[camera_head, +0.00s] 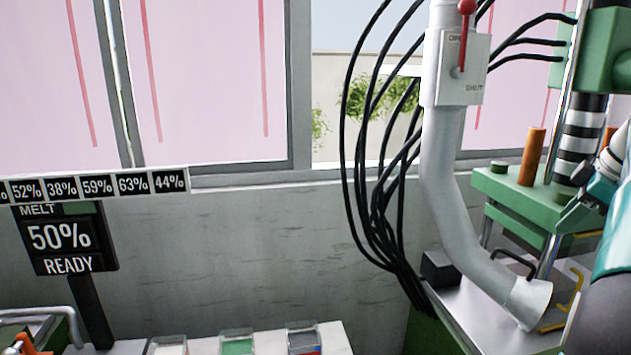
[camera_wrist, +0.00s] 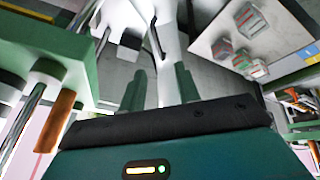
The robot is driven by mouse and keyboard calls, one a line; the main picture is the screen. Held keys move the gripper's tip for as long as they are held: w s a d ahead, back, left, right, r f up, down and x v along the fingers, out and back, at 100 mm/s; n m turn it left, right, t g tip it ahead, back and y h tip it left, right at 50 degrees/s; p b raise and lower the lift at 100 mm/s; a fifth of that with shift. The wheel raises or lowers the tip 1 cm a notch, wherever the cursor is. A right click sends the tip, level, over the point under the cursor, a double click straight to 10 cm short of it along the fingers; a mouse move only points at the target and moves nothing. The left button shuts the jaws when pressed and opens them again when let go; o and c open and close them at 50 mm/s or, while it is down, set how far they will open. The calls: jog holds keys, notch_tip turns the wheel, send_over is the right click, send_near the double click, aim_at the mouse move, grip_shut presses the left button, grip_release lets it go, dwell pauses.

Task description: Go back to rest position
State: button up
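My gripper (camera_wrist: 160,88) shows in the wrist view as two dark green fingers standing apart beyond the black edge of my teal wrist. It looks open, with nothing clearly held. A pale tube-like shape passes behind the gap. In the head view my teal arm enters at the right edge, and my gripper (camera_head: 582,208) is partly visible in front of the green machine (camera_head: 510,193). The fingertips are hard to make out there.
A grey pipe (camera_head: 447,190) with a red-levered valve box (camera_head: 462,67) and black cables stand left of my arm. An orange post (camera_head: 532,157) rises from the machine. A sign (camera_head: 65,240) reads 50% READY. Small trays (camera_head: 237,343) sit on the front bench.

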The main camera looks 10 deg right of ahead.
jog(key=s+a+f+m, duration=0.1)
jog(key=a+f+m, duration=0.15)
jog(key=a, duration=0.95)
jog(key=s+a+f+m, duration=0.1)
jog(key=a+f+m, duration=0.15)
jog(key=a, duration=1.05)
jog(key=s+a+f+m+h, duration=0.1)
jog(key=s+a+f+m, duration=0.1)
jog(key=s+a+f, duration=0.9)
jog(key=a+f, duration=0.2)
jog(key=a, duration=0.2)
jog(key=shift+s+f+m+t, duration=0.4)
jog(key=shift+d, duration=0.1)
